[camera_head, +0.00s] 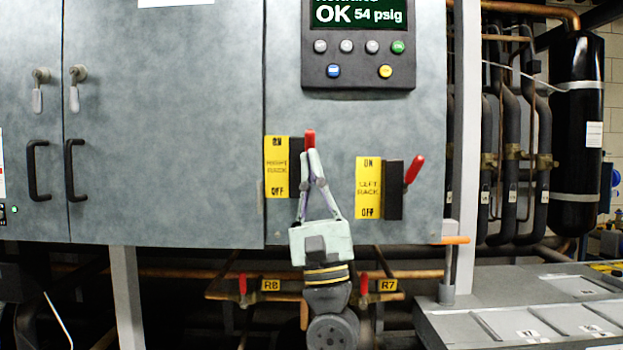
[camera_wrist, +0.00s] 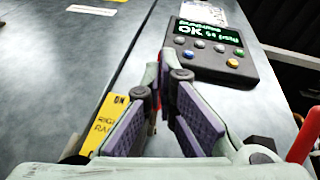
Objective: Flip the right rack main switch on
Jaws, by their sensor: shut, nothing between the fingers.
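The right rack main switch is a dark box (camera_head: 296,158) with a red handle (camera_head: 310,137), beside a yellow RIGHT RACK label (camera_head: 276,167) marked ON at the top and OFF at the bottom. The handle's red tip shows just above my gripper (camera_head: 312,153), which hides the rest, so its exact angle is unclear. My gripper is shut and empty, its fingertips pointing up in front of the switch. In the wrist view, my gripper's fingertips (camera_wrist: 164,66) come together, with a sliver of red behind them. I cannot tell whether they touch the handle.
The left rack switch (camera_head: 393,190) stands to the right, its red handle (camera_head: 414,169) tilted up and right. A control panel (camera_head: 358,72) reading OK 54 psig juts out above. Cabinet door handles (camera_head: 74,170) are at left. Pipes and red valves run below.

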